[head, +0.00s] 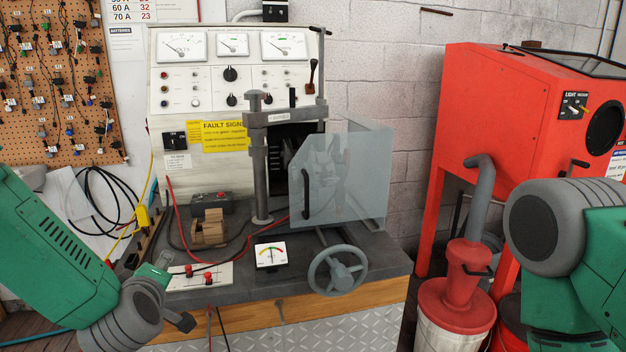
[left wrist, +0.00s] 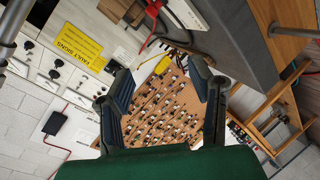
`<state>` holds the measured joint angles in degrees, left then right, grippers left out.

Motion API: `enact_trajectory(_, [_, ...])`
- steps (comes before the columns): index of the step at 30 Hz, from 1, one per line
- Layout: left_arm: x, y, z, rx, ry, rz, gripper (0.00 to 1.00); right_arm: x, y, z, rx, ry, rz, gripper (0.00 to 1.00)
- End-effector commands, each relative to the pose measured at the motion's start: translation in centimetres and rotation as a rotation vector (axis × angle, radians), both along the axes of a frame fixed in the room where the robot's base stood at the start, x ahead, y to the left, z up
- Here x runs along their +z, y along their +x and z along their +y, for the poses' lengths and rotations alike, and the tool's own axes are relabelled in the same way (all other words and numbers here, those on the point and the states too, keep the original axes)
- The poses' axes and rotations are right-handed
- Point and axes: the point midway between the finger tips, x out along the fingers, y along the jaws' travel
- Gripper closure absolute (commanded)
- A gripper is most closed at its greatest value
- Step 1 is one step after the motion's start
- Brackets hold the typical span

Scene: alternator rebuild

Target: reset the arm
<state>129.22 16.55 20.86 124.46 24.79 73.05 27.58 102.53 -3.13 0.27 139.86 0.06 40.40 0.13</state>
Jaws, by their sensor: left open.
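My left arm comes in from the left in the head view, green with a grey joint. My left gripper shows in the left wrist view (left wrist: 162,85), with its two dark fingers spread wide apart and nothing between them. A pegboard (left wrist: 155,128) with many small parts lies behind the fingers, out of contact as far as I can tell. My right arm shows at the right edge of the head view as a green link and a grey joint. My right gripper is outside both views.
A test bench (head: 215,90) with dials carries a clear guard (head: 355,170), a handwheel (head: 338,270) and a small gauge (head: 270,256). A brown block-shaped part (head: 208,230) sits on the bench. A red cabinet (head: 490,110) and a red-lidded drum (head: 455,300) stand at right.

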Motion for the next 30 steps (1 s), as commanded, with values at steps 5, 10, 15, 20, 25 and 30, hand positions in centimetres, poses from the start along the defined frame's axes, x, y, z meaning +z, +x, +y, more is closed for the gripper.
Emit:
enact_trajectory(5, [-13.0,-6.4,-2.3,-0.260,0.182,0.317,0.52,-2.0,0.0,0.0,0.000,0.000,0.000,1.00])
enact_trajectory(10, [-22.9,-15.0,-3.1,-0.526,0.326,0.613,0.52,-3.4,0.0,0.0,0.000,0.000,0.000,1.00])
enact_trajectory(15, [-30.0,-25.1,-2.6,-0.805,0.436,0.898,0.52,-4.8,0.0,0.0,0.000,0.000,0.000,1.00])
enact_trajectory(20, [-33.2,-32.6,-1.5,-1.011,0.493,1.090,0.52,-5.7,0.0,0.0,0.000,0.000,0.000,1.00])
enact_trajectory(25, [-34.0,-36.2,-0.9,-1.113,0.511,1.179,0.52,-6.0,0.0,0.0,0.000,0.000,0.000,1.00])
enact_trajectory(30, [-34.0,-36.5,-0.8,-1.124,0.514,1.187,0.52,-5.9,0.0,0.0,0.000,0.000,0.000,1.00])
